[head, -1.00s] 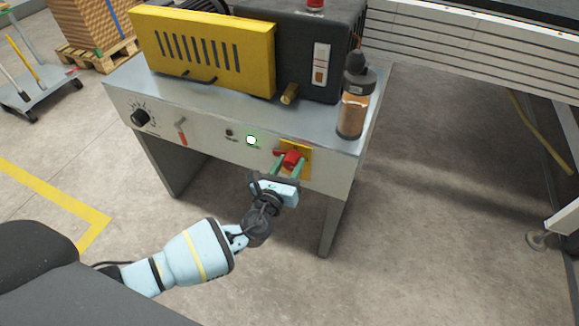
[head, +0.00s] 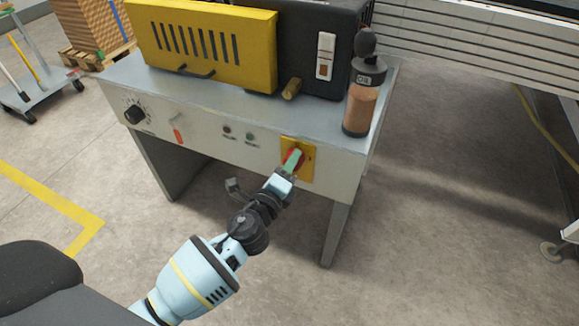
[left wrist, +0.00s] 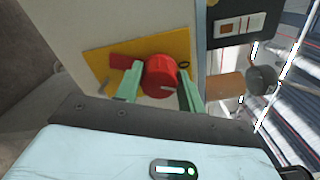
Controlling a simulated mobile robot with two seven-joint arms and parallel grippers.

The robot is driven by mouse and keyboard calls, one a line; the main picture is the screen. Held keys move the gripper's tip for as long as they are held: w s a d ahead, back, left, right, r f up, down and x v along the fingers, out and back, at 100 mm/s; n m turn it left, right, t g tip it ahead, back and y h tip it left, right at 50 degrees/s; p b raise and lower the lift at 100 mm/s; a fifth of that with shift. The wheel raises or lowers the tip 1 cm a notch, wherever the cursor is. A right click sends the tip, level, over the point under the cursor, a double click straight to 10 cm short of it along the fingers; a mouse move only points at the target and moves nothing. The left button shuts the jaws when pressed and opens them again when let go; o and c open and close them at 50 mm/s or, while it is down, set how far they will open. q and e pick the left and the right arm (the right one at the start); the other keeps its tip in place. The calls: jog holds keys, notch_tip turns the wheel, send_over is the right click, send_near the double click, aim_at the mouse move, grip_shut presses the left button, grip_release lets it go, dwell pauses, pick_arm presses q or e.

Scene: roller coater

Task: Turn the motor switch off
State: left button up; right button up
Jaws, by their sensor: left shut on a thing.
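The motor switch is a red rotary knob on a yellow plate (head: 309,160) at the right end of the machine's front panel. My left gripper (head: 292,160) is shut on the red knob, which it mostly hides in the head view. In the left wrist view the red knob (left wrist: 160,77) sits between the two green fingers, with a red bar reaching left over the yellow plate (left wrist: 180,45). The green lamp (head: 250,136) on the panel is dark, as is the reddish lamp (head: 227,129) beside it. My right gripper is not in view.
An oil bottle (head: 361,108) stands on the table top above the switch. A black dial (head: 134,114) and an orange-red switch (head: 178,129) are further left on the panel. A yellow guard (head: 205,45) stands behind. The floor in front is clear.

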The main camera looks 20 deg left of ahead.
pick_arm(q)
jog(key=n, duration=0.4)
jog(key=shift+f+n+b, duration=0.15)
jog(key=shift+n+b, duration=0.2)
jog(key=shift+n, duration=0.05)
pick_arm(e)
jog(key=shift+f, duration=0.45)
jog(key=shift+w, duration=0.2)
pick_arm(q)
jog(key=o, duration=0.9)
jog(key=shift+o, duration=0.4)
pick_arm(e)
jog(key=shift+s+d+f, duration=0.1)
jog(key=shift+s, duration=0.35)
pick_arm(q)
jog(key=shift+s, duration=0.1)
jog(key=s, duration=0.7)
jog(key=shift+s+p, duration=0.3)
jog(key=shift+p, duration=0.05)
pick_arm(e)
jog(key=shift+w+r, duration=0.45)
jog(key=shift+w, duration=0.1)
pick_arm(q)
jog(key=shift+a, duration=0.1)
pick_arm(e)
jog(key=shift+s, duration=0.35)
